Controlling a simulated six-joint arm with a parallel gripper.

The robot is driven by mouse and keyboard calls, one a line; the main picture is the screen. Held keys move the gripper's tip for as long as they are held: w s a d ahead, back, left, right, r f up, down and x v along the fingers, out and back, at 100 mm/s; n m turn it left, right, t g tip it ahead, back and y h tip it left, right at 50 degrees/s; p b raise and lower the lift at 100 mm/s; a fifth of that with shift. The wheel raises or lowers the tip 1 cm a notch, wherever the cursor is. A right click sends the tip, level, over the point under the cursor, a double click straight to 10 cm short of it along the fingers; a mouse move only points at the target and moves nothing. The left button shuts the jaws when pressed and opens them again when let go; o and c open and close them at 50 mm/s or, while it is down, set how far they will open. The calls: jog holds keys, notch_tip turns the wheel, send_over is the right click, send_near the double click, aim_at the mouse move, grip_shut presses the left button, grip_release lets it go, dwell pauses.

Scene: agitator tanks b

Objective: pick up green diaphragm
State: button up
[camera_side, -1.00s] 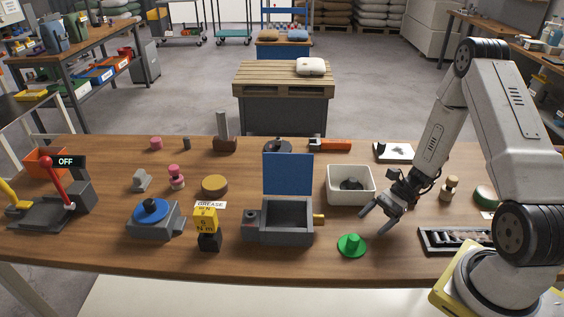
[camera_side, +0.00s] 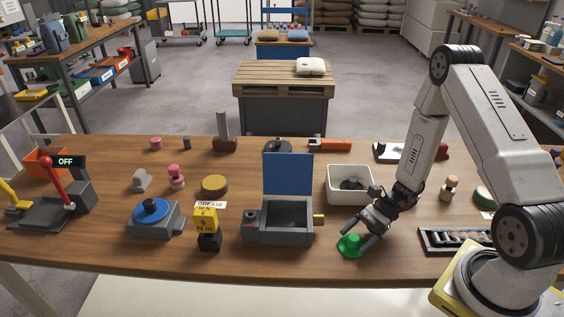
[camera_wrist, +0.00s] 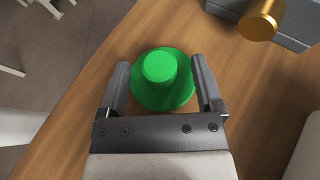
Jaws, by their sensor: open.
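The green diaphragm (camera_side: 348,246) is a round disc with a raised knob on top. It lies on the wooden table near the front edge, right of the grey box. My gripper (camera_side: 359,242) is low over it with the jaws open. The fingers reach to either side of the disc. I cannot tell whether either finger touches it.
The grey box (camera_side: 256,234) with a raised blue lid (camera_side: 287,173) stands just left, its brass knob (camera_side: 319,219) facing the diaphragm. A white bin (camera_side: 349,201) holding a dark part stands behind. A black tray (camera_side: 456,243) lies to the right. The table front edge is close.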

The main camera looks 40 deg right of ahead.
jog(key=shift+w+a+f, duration=0.1)
jog(key=shift+a+f, duration=0.2)
jog(key=shift+a, duration=0.35)
grip_shut()
